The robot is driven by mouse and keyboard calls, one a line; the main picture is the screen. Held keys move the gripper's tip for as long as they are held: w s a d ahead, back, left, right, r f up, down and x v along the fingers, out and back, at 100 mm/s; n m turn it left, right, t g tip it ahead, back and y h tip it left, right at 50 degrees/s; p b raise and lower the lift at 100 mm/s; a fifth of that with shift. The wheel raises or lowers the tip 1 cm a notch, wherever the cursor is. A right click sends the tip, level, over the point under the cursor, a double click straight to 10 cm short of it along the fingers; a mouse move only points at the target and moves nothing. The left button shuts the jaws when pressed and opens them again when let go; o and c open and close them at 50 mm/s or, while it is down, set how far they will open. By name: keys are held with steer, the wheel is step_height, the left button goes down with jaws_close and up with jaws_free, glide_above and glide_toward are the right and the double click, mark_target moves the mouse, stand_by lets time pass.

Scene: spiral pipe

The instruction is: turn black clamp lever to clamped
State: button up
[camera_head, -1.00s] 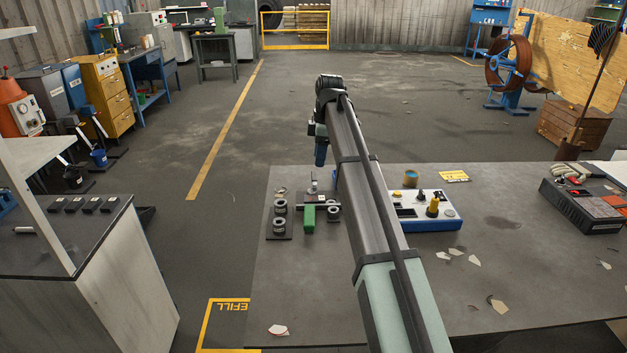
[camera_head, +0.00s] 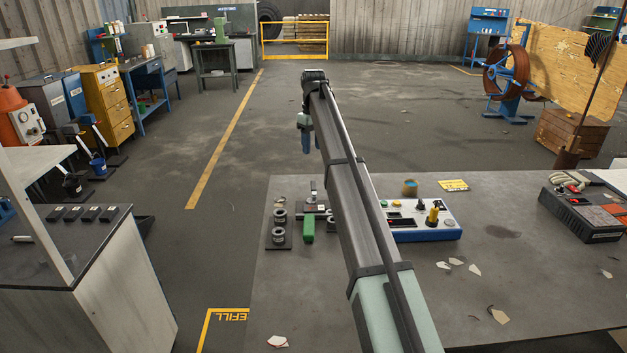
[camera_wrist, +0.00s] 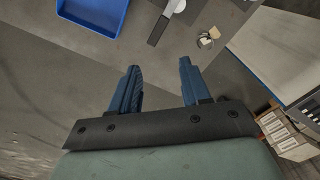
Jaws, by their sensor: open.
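On the left part of the workbench (camera_head: 275,300) sits a small fixture with a green block (camera_head: 308,229), dark bars and a small upright post. A dark stand with grey rings (camera_head: 279,232) is beside it. I cannot tell the black clamp lever for sure at this size; my arm hides part of the fixture's right side. My gripper (camera_head: 306,142) shows as blue fingers pointing down, above and beyond the bench's far edge in the picture. In the wrist view its two blue fingers (camera_wrist: 158,68) are apart, with nothing between them.
A control box (camera_head: 422,222) with knobs and a yellow part stands right of my arm. A dark case (camera_head: 590,215) is at the right end. Scraps (camera_head: 474,270) lie on the bench. The wrist view shows a blue tray (camera_wrist: 92,12), a dark bar (camera_wrist: 157,30) and small pieces (camera_wrist: 208,38).

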steer(key=m, duration=0.8)
glide_toward(313, 184)
step_height(313, 184, down, 8)
steer(key=shift+r, duration=0.15)
steer(key=shift+c, duration=0.2)
jaws_close()
stand_by(0.5)
